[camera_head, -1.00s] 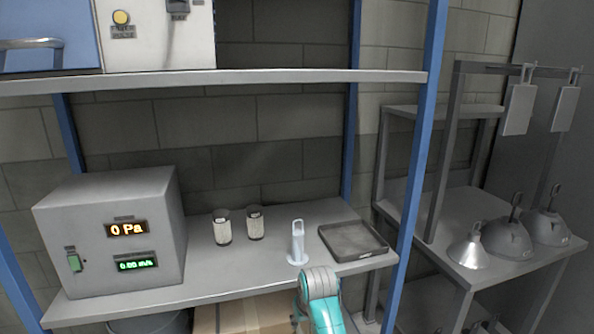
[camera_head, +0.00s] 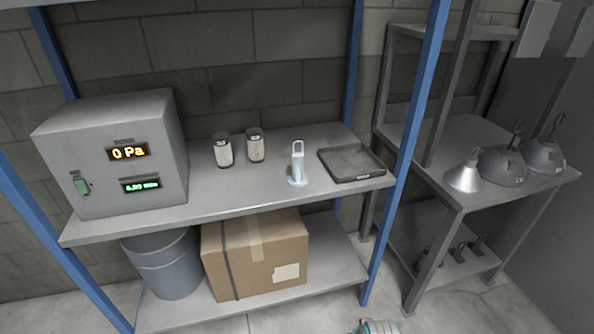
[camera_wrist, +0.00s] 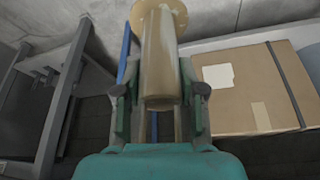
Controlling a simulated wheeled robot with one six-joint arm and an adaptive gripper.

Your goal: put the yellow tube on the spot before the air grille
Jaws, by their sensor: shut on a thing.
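The yellow tube (camera_wrist: 160,55) is a pale, tan-yellow cylinder with a wide round flange at its far end, seen in the wrist view. My gripper (camera_wrist: 160,92) is shut on it, with one finger on each side of its near end. The tube points away from the wrist. In the head view only a small teal piece of my arm shows at the bottom edge, and the tube is out of that view. I see no air grille and no marked spot in either current view.
A blue-post shelf holds a grey meter box (camera_head: 112,152), two jars (camera_head: 239,148), a white handled stand (camera_head: 297,166) and a dark tray (camera_head: 352,163). A bucket (camera_head: 163,265) and cardboard box (camera_head: 255,255) sit below. Hoods (camera_head: 502,164) stand on the right rack.

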